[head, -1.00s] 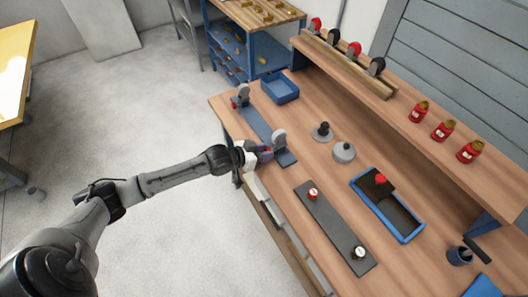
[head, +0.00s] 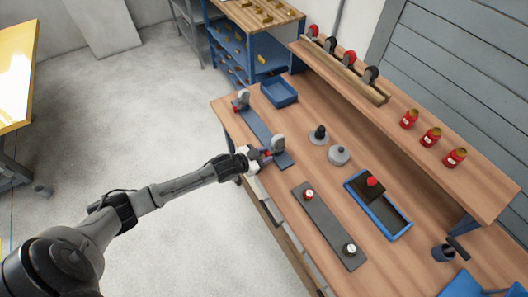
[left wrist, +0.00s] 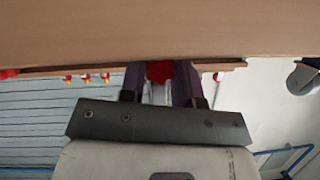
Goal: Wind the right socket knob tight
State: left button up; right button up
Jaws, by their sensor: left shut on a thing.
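A long blue-grey plate (head: 259,127) lies along the table's left edge with a grey upright socket at each end. The right socket (head: 278,143) is at the near end, and the left socket (head: 243,96) is at the far end with a red knob (head: 236,104) on its side. My left gripper (head: 262,155) is at the right socket, shut on its red knob. In the left wrist view the red knob (left wrist: 160,72) shows between the two dark fingers (left wrist: 159,84). The fingers hide most of it, so its turn angle cannot be told. My right gripper is not in view.
A blue bin (head: 279,92) stands behind the plate. Two grey round parts (head: 339,155), a dark strip (head: 328,226) with two knobs, and a blue tray (head: 378,205) lie to the right. A raised shelf (head: 400,137) bears red jars (head: 431,137).

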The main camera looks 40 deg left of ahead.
pick_arm(q)
jog(key=o, duration=0.9)
jog(key=shift+s+r, duration=0.25)
jog(key=shift+s, duration=0.25)
jog(key=p+v, duration=0.3)
jog(key=v, duration=0.9)
jog(key=shift+s+a, duration=0.2)
jog(key=shift+s, duration=0.15)
